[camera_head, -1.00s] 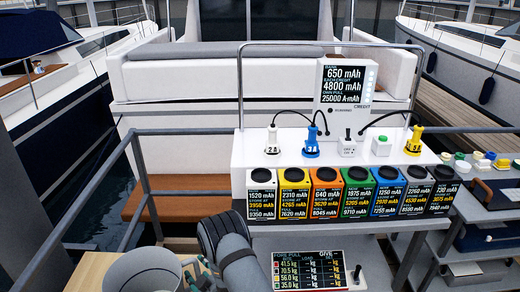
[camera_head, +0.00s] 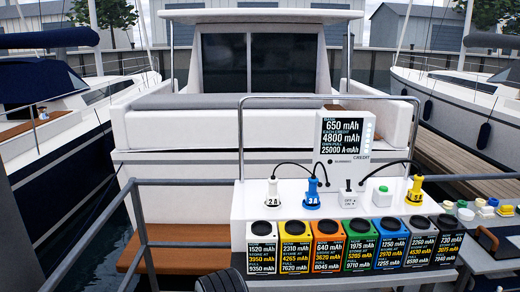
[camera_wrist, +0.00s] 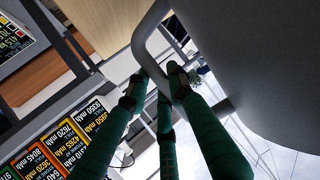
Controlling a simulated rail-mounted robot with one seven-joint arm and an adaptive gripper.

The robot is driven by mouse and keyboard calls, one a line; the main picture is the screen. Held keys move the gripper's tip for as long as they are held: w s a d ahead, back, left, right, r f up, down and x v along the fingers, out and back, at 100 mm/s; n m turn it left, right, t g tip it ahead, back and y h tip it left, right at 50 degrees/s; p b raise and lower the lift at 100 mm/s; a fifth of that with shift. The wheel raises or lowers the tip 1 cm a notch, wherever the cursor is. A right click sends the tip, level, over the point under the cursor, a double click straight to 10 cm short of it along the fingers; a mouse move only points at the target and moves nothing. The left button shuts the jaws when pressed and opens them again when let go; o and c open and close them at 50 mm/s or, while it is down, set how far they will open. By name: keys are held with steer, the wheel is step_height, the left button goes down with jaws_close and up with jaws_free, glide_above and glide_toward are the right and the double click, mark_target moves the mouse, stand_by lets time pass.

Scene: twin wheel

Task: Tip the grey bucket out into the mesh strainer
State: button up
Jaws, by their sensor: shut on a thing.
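The grey bucket (camera_wrist: 250,70) fills the upper right of the wrist view, seen close from outside. Its loop handle (camera_wrist: 143,42) reaches left from its wall. My gripper (camera_wrist: 157,88) has green fingers with dark tips, closed on this handle. The bucket's inside and contents are hidden from the wrist view. The bucket and gripper are outside the head view now. I see no mesh strainer in either current view.
A white console carries a row of coloured battery boxes (camera_head: 328,244), also in the wrist view (camera_wrist: 50,150). Plugs (camera_head: 311,191) and a display (camera_head: 345,138) stand above. A metal rail (camera_head: 180,186) runs left. A pale wooden surface (camera_wrist: 105,25) lies near the handle.

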steer(key=shift+r, duration=0.15)
jaws_close()
steer(key=shift+r+p, duration=1.55)
steer(key=shift+r, duration=0.9)
steer(key=shift+o, duration=2.2)
jaws_free()
jaws_close()
